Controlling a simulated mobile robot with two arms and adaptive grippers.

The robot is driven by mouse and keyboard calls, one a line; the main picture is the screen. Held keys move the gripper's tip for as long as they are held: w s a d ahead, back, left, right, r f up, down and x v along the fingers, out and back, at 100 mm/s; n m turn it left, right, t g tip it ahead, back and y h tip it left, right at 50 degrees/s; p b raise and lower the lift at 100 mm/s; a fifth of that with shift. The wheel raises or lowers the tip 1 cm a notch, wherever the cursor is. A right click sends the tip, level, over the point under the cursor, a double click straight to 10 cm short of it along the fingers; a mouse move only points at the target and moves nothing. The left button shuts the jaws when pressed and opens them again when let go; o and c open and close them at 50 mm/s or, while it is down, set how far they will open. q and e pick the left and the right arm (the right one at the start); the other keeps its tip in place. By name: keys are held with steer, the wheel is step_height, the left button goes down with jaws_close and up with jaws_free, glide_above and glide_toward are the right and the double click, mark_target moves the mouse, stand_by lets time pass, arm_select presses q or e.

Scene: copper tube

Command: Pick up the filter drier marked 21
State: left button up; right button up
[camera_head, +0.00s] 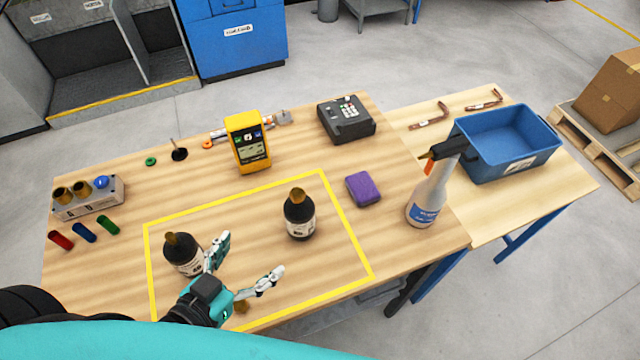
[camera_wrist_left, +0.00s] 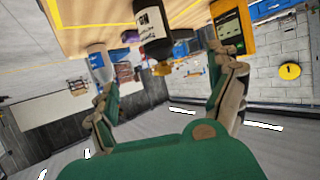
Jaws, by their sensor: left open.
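Two black filter driers with white labels and copper-coloured tops stand upright inside the yellow taped outline. One drier (camera_head: 183,257) is at the left, just left of my left gripper; the other drier (camera_head: 299,218) is farther right and beyond the gripper. I cannot read the number on either label. My left gripper (camera_head: 250,259) is open and empty over the outlined area. In the left wrist view, a black drier (camera_wrist_left: 155,38) shows ahead, between the open fingers (camera_wrist_left: 166,72) and apart from them. A small copper-coloured piece (camera_head: 241,307) shows beside my wrist, mostly hidden. My right gripper is not in view.
A yellow meter (camera_head: 248,143) stands behind the outline. A purple sponge (camera_head: 363,189) and a spray bottle (camera_head: 427,200) are to the right. A blue bin (camera_head: 545,150) sits on the side table. The outline's front right is clear.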

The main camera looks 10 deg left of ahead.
arm_select(q)
steer(key=w, duration=0.2)
steer(key=b, duration=0.2)
glide_toward(292, 215)
steer(key=a+x, duration=0.1)
steer(key=x, duration=0.5)
steer(key=shift+w+d+f+p, duration=0.15)
steer(key=shift+w+d+p, duration=0.05)
steer(key=shift+d+p, duration=0.1)
steer(key=shift+x, duration=0.8)
steer(key=x, duration=0.1)
steer(key=p+x, duration=0.1)
steer(key=x, duration=0.1)
steer(key=p+x, duration=0.1)
steer(key=shift+w+d, duration=0.25)
steer(key=shift+d, duration=0.1)
steer(key=shift+w+d+f, duration=0.1)
steer(key=shift+w+f, duration=0.05)
steer(key=shift+w, duration=0.05)
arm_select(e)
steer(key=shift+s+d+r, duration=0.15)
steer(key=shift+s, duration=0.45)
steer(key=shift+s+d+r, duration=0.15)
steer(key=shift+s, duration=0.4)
arm_select(q)
steer(key=shift+s, duration=0.1)
steer(key=shift+c, duration=0.5)
